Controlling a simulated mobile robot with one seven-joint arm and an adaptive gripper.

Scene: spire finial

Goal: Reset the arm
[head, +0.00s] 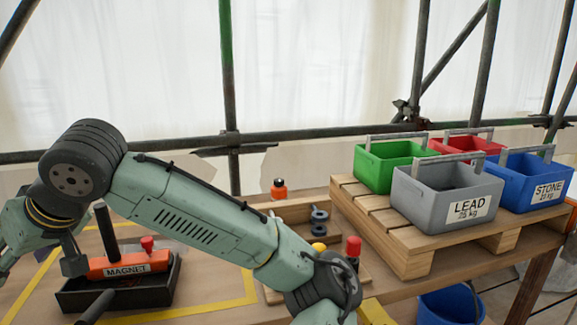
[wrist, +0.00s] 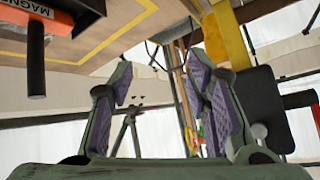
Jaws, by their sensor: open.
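My arm reaches across the head view from the bottom centre up to a dark joint (head: 85,165), then bends down at the left edge. My gripper (wrist: 160,80) shows in the wrist view with its purple-padded fingers spread apart and nothing between them. In the head view its fingers cannot be made out clearly. The orange magnet tool (head: 130,264) with a dark handle lies in a black tray (head: 160,290) on the table, close to the arm's left end. The magnet (wrist: 30,15) also shows at the top left of the wrist view, apart from the fingers.
Green (head: 385,165), red (head: 470,145), grey LEAD (head: 450,195) and blue STONE (head: 525,182) crates stand on a wooden pallet (head: 405,240) at the right. A blue bucket (head: 450,305) is below. Scaffold poles (head: 228,100) run behind the table.

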